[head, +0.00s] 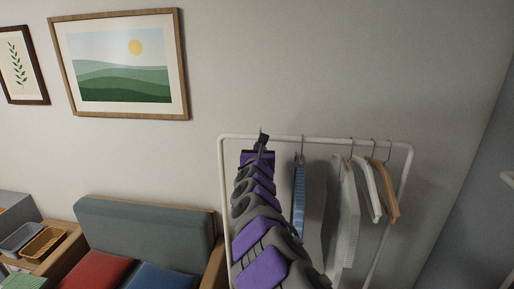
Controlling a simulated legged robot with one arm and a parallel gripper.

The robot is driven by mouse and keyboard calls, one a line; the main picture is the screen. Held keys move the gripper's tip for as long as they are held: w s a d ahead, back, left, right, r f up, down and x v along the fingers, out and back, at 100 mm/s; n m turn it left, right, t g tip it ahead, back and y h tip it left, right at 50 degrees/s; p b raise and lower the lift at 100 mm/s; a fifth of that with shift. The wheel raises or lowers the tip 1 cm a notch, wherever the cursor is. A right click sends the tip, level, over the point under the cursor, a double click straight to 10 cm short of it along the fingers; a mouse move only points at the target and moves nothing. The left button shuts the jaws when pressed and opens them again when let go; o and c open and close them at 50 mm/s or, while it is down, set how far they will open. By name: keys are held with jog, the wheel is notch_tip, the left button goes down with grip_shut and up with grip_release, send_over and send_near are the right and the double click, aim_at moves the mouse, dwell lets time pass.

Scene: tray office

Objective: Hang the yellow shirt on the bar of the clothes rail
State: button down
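The white clothes rail (222,190) stands against the wall at the centre right of the head view. Its top bar (325,139) runs level across the frame. My gripper (263,138) is at the left part of the bar, overlapping it in this view; I cannot tell whether it touches the bar. My arm covers the space below it. I see no yellow shirt; anything held is hidden behind my gripper and arm. Whether the fingers are open or shut does not show.
A blue garment (299,195), a pale garment (346,220), a white hanger (369,190) and a wooden hanger (387,192) hang right of my gripper. A grey-green sofa (145,230) with red and blue cushions stands at left. Trays (43,243) sit at far left.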

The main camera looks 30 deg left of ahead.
jog(key=shift+p+x, duration=1.15)
jog(key=shift+x, duration=0.1)
jog(key=shift+p+x, duration=0.7)
jog(key=shift+x, duration=0.15)
jog(key=shift+d+f+b, duration=0.15)
jog(key=shift+f+b, duration=0.95)
jog(key=shift+f, duration=0.25)
jog(key=c, duration=1.2)
grip_release()
